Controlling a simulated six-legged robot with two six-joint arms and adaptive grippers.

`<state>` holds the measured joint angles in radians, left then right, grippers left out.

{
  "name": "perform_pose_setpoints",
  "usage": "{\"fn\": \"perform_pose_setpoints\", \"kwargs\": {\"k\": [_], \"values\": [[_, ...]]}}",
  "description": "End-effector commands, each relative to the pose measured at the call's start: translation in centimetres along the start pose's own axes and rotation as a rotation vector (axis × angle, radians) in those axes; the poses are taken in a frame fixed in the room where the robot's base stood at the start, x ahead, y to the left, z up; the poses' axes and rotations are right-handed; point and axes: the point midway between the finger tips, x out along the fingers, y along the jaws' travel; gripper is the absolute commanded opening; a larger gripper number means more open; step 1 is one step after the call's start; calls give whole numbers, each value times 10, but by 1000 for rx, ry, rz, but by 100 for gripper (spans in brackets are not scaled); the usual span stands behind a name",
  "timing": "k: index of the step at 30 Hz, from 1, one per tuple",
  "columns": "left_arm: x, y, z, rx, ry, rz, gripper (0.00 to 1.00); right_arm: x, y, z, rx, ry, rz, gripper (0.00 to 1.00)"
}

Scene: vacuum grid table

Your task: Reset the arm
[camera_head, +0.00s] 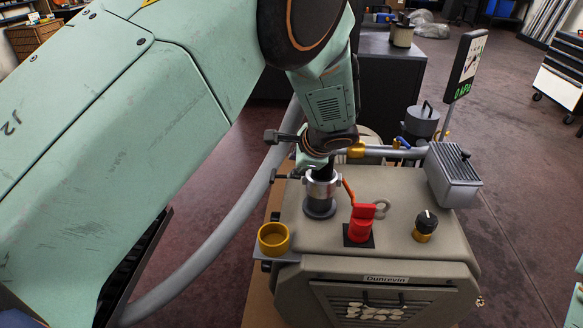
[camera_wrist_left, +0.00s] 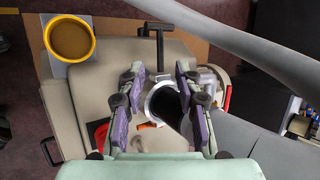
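My left gripper (camera_head: 322,168) comes down over the machine (camera_head: 400,205), at a silver collar (camera_head: 322,188) with a black base on its top. In the left wrist view my left gripper (camera_wrist_left: 162,75) has two purple-padded fingers, spread to either side of the silver and black fitting (camera_wrist_left: 157,98). The fingers look open around it; whether a pad touches it is hard to tell. My right gripper is not in view.
Open floor (camera_head: 510,130) lies to the right.

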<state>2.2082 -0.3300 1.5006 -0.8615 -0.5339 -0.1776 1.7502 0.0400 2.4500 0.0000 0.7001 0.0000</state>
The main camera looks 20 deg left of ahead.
Motion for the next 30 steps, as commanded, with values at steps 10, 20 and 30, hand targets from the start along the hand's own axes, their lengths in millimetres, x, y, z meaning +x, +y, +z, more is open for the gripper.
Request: {"fn": "perform_pose_setpoints", "kwargs": {"k": [10,20,30], "values": [[-3,0,0,0,0,0,34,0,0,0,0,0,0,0],[-2,5,-21,-55,104,9,34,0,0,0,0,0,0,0],[29,161,-25,-532,377,343,34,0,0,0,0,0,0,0]]}}
